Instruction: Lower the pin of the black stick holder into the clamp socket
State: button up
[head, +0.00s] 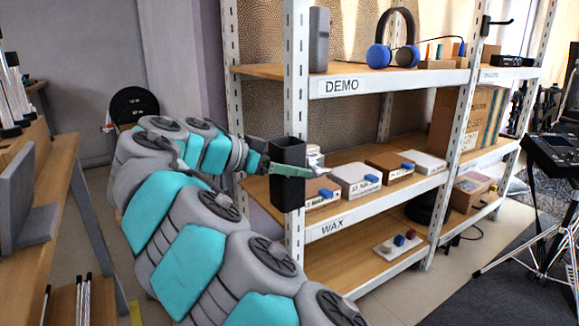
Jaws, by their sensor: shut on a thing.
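The black stick holder (287,195) is an upright, dark, open-topped box in front of the shelf's front left post. My gripper (290,171) is shut on it, with one pale green finger lying across its near face. The other finger is hidden. A small white part (315,158) shows just right of the holder, beside the post; I cannot tell whether it is the clamp socket. The holder's pin is not visible, and the holder hides part of the post behind it. I cannot tell whether the holder touches the post.
The shelf's middle board, labelled WAX (332,226), carries several small boxes (357,179) close right of the holder. The DEMO board (341,85) above bears a grey speaker (319,40) and headphones (393,50). A wooden bench (45,190) stands left. A black keyboard stand (553,155) is right.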

jog(key=shift+f, duration=0.2)
jog(key=o, duration=1.5)
jog(key=shift+a, duration=0.1)
jog(key=p+v, duration=0.2)
jog(key=v, duration=0.5)
jog(key=shift+s+a+r, duration=0.15)
jog(key=shift+s+a, duration=0.05)
